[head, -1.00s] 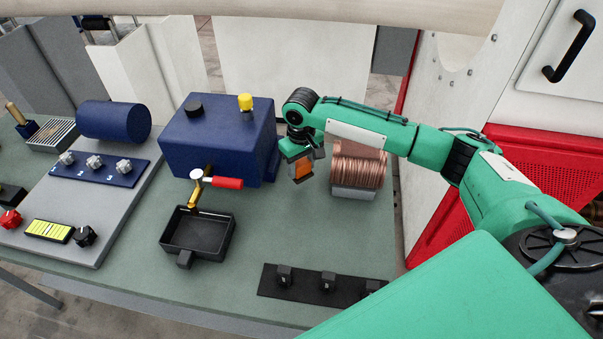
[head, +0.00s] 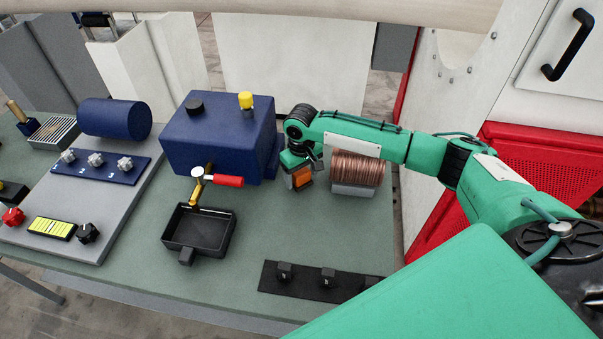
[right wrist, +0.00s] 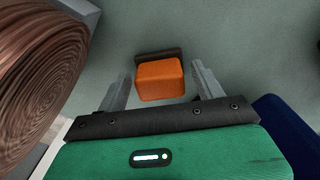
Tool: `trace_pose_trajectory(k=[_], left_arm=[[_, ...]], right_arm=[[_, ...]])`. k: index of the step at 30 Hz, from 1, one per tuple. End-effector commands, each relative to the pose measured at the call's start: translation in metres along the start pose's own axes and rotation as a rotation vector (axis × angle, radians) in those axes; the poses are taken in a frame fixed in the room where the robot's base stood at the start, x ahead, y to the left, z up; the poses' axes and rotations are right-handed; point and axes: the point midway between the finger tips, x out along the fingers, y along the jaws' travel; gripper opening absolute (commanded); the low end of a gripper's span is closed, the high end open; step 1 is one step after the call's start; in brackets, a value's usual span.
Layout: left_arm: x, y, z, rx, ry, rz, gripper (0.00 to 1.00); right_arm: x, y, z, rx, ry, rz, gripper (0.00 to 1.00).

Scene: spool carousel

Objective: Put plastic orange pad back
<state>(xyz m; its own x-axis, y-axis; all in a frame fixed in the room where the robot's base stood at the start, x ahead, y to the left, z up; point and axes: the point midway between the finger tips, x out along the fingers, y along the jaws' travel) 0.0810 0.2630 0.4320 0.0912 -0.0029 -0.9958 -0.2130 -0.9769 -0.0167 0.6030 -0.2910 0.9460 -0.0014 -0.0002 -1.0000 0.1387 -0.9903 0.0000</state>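The orange pad (head: 301,178) is a small block below my right gripper (head: 306,165), left of the copper spool. It also shows in the right wrist view (right wrist: 160,79), between the two grey fingers of my right gripper (right wrist: 163,85). A gap shows on each side of it, so the gripper is open around the pad. A dark piece (right wrist: 158,54) shows just behind the pad; I cannot tell whether the two are joined. My left gripper is not in view.
The copper spool (head: 358,168) stands close to the right of the gripper. A blue box (head: 215,140) with a red-handled tap stands to the left. A black tray (head: 198,232) and a black strip with knobs (head: 305,284) are nearer. The green table between them is clear.

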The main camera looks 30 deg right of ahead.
Motion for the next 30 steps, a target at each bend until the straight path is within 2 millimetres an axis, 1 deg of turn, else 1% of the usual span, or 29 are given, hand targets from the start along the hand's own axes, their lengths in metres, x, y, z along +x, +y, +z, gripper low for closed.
trace_pose_trajectory(k=[5,8,11,21,25,30], left_arm=[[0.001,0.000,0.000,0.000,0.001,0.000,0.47],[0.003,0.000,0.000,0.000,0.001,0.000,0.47],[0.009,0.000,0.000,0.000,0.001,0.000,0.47],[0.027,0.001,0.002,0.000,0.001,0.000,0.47],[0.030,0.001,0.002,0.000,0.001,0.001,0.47],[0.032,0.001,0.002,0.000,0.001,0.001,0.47]], right_arm=[[-0.001,0.000,0.000,0.000,0.001,0.000,0.69],[-0.007,0.000,-0.001,0.001,0.002,0.000,0.69],[-0.021,0.001,-0.001,0.001,0.005,0.000,0.69],[-0.092,0.000,-0.001,0.001,0.004,0.000,0.69],[-0.111,0.000,-0.001,0.000,0.003,-0.001,0.69],[-0.122,0.000,0.000,0.000,0.000,0.000,0.69]])
